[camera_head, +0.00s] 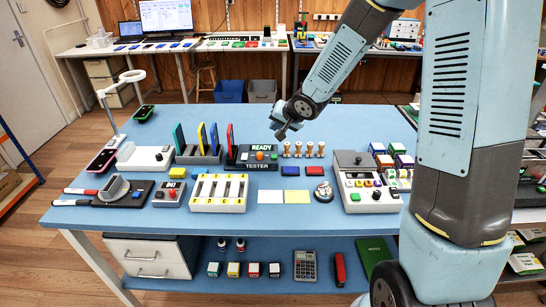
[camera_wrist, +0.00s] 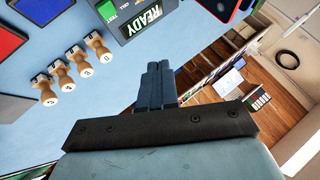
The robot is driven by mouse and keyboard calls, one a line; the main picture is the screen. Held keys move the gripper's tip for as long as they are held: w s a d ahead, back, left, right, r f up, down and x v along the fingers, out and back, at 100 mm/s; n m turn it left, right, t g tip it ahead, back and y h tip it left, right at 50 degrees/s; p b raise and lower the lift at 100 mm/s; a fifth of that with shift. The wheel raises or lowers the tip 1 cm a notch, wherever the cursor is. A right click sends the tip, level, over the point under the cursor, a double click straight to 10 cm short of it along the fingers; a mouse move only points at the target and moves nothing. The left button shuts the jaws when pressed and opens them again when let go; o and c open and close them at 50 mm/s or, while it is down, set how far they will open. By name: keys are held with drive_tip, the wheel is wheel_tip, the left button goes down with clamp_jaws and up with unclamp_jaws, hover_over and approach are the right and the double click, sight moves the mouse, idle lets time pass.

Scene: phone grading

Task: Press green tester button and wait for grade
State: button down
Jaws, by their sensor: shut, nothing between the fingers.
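In the wrist view the green button (camera_wrist: 106,10) sits by a TEST label, at the top, beside the READY display (camera_wrist: 140,18). My gripper (camera_head: 281,134) is above and behind the tester's right end, apart from the button. In the wrist view my fingers (camera_wrist: 158,70) are together and empty.
Stamps with wooden handles (camera_head: 304,149) stand right of the tester. Coloured slabs stand in a rack (camera_head: 198,159) to its left. A white slotted tray (camera_head: 219,205), pads and a bell (camera_head: 324,191) lie in front. The blue table (camera_head: 350,125) is clear behind.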

sight(276, 157)
drive_tip(key=shift+f, duration=4.4)
drive_tip(key=shift+f, duration=0.15)
drive_tip(key=shift+f, duration=0.2)
drive_tip(key=shift+f, duration=0.5)
drive_tip(key=shift+r, duration=0.95)
drive_tip(key=shift+r, duration=2.5)
